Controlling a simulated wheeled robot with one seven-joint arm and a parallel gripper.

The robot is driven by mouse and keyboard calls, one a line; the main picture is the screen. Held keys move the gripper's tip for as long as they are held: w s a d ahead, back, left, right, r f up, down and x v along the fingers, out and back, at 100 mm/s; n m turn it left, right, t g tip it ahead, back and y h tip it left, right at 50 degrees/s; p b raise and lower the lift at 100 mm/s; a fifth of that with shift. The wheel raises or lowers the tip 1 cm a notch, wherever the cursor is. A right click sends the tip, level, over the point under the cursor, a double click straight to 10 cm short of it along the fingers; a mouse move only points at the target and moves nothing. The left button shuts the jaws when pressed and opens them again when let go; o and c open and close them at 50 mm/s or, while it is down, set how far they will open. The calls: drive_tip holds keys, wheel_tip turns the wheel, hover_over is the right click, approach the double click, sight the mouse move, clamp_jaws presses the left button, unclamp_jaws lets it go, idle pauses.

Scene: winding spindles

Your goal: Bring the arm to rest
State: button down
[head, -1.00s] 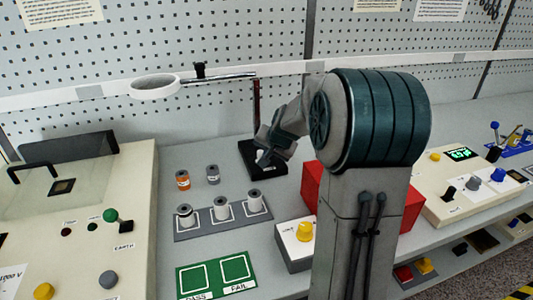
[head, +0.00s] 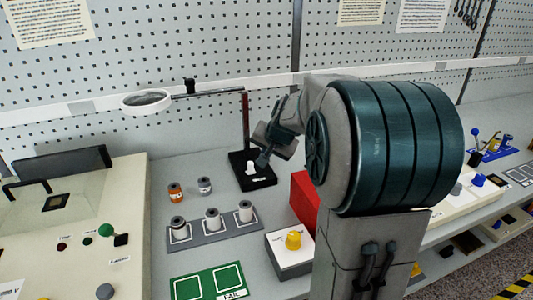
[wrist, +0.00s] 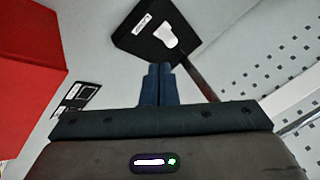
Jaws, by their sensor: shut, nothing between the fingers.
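My gripper (head: 263,158) is in the head view, at the end of my bent arm. It is just above and behind the right part of a black stand base (head: 262,183). In the wrist view its two dark fingers (wrist: 158,70) are together with nothing between them. A small white piece (head: 250,168) stands on the black base, apart from the fingers as far as I can tell. The wrist view also shows this white piece (wrist: 166,36) beyond the fingertips. My large arm joint hides part of the bench at the right.
A grey rack (head: 226,230) holds three white spools; an orange spool (head: 175,193) and a grey one (head: 204,186) stand behind it. A magnifier ring (head: 147,102) overhangs on its arm. A red box (head: 304,198) and yellow-knobbed unit (head: 290,250) are near my arm. A green pad (head: 208,283) lies in front.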

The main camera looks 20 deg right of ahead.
drive_tip(key=s+a+f+n+g, duration=0.1)
drive_tip(key=s+a+n, duration=0.3)
drive_tip(key=s, duration=0.9)
drive_tip(key=s+a+f+n+g+p, duration=0.1)
drive_tip(key=s+a+n+g, duration=0.2)
drive_tip(key=s+a, duration=0.5)
drive_tip(key=s+n, duration=0.1)
drive_tip(key=s, duration=0.4)
drive_tip(key=shift+s+a+f+g, duration=0.2)
drive_tip(key=shift+s+a+g, duration=0.1)
drive_tip(key=shift+n, duration=0.3)
